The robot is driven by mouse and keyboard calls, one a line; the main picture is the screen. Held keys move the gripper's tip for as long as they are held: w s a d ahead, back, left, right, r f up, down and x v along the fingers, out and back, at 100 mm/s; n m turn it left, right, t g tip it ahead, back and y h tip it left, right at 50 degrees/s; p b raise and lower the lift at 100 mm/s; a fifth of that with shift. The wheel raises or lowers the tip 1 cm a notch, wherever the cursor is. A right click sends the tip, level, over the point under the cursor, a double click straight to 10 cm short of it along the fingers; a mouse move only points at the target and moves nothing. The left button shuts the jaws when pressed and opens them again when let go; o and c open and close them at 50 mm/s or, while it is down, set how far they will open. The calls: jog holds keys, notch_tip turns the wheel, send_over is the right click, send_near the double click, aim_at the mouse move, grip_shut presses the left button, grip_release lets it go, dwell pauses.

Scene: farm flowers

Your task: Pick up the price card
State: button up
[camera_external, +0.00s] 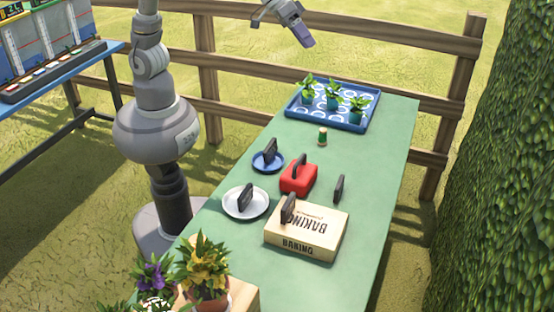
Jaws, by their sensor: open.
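Several small dark upright cards, seen from the back or side, could be the price card; no price shows on any. One card (339,188) stands on the bare table, right of the red box. Others stand on the blue plate (271,150), the white plate (245,197) and the wooden baking box (288,208). A dark upright shape (299,166) at the red box may be another card or a handle. My gripper (305,39) is open, high at the top of the view beyond the table, well away from every card. Its fingertips are small in view.
The green table (378,215) carries the red box (302,181), the baking box (320,232), a small green-topped item (322,137) and a blue tray (369,127) with potted plants. Flower pots (208,285) crowd the near left end. A wooden fence (415,96) runs behind.

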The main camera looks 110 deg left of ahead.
notch_tip(320, 180, down, 14)
jog(key=a+n+g, duration=0.1)
jog(key=n+g, duration=0.7)
jog(key=n, duration=0.2)
send_near(270, 143)
jog(key=f, duration=0.3)
jog(key=d+f, duration=0.1)
jog(key=f, duration=0.1)
jog(key=shift+w, duration=0.4)
jog(key=f+b, duration=0.1)
jog(key=f, duration=0.1)
jog(key=f+b, duration=0.2)
jog(key=f, duration=0.1)
jog(key=f+b, duration=0.1)
jog(key=f, duration=0.1)
jog(key=shift+s+a+f, duration=0.2)
jog(key=shift+a+f, duration=0.05)
jog(key=shift+a, duration=0.1)
jog(key=shift+r, duration=0.15)
grip_shut()
